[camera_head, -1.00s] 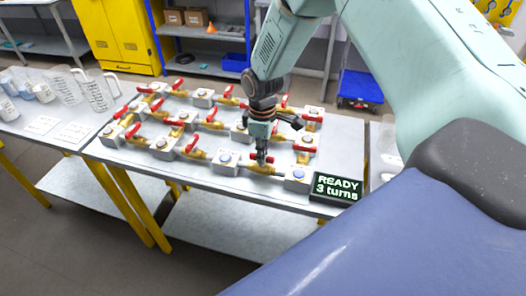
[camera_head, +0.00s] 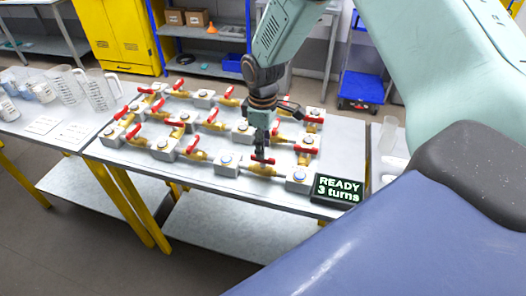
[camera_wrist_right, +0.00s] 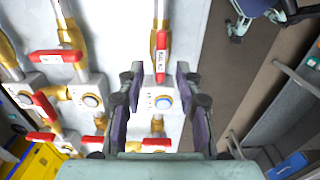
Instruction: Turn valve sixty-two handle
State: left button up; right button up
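Red-handled brass valves stand in rows on the grey table (camera_head: 205,178). My right gripper (camera_head: 262,153) points down at a front-row valve with a red handle (camera_head: 264,161). In the right wrist view, my gripper (camera_wrist_right: 160,70) is open, with its two dark fingers apart. A labelled red handle (camera_wrist_right: 160,57) lies lengthwise between and just beyond the fingertips. A grey block with a blue button (camera_wrist_right: 163,102) sits between the fingers. The handle's label is too small to read surely, so I cannot tell the valve's number. My left gripper is not in view.
A sign (camera_head: 337,189) reading "READY 3 turns" stands at the table's front right corner. Neighbouring valves and blocks crowd the gripper's left and far sides. Clear measuring jugs (camera_head: 97,90) stand on the left table. A blue cart (camera_head: 361,89) is on the floor behind.

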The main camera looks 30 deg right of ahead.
notch_tip(320, 180, up, 9)
jog(key=shift+f, duration=0.2)
jog(key=shift+s, duration=0.15)
dwell(0.4)
dwell(0.3)
dwell(0.4)
